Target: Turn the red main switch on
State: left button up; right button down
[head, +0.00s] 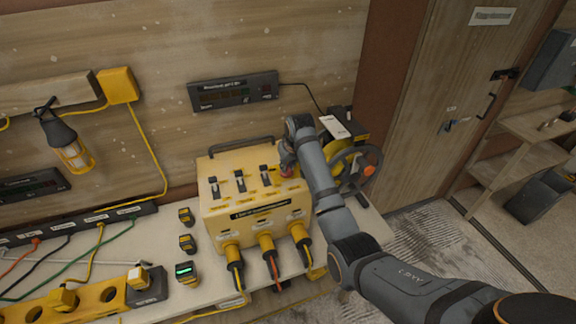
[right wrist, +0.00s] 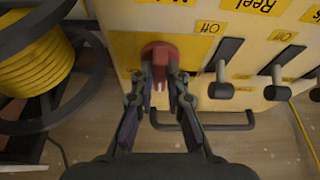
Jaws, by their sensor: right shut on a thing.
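The red main switch (right wrist: 160,52) is a red knob on the sloped top of the yellow power box (head: 240,205). In the head view only a bit of the red switch (head: 287,173) shows under my right gripper (head: 287,163). In the right wrist view both fingers of my right gripper (right wrist: 160,84) are closed on the sides of the knob. A yellow plate lies behind the knob, with a partly cut-off label and an "Off" label (right wrist: 208,27) beside it. My left gripper is not in view.
Several black levers (head: 240,181) stand beside the switch. Plugs with cables (head: 268,248) hang from the box front. A cable reel (head: 352,168) stands close on the right, and a carry handle (right wrist: 205,122) runs along the box's back edge. Small yellow-black devices (head: 187,243) lie left of the box.

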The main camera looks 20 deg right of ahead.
jog(key=m+h, duration=0.1)
jog(key=m, duration=0.3)
jog(key=shift+w+a+r+m+h, duration=0.1)
jog(key=shift+a+r+m+h, duration=0.1)
jog(key=shift+m+h, duration=0.15)
jog(key=m+h, duration=0.1)
jog(key=m, duration=0.1)
jog(key=m+g, duration=0.1)
jog(key=m, duration=0.1)
jog(key=shift+w+a+m+h, duration=0.1)
jog(key=shift+m+h, duration=0.25)
jog(key=c, duration=1.3)
grip_release()
jog(key=shift+f, duration=0.1)
jog(key=shift+c, duration=0.2)
jog(key=v, duration=1.2)
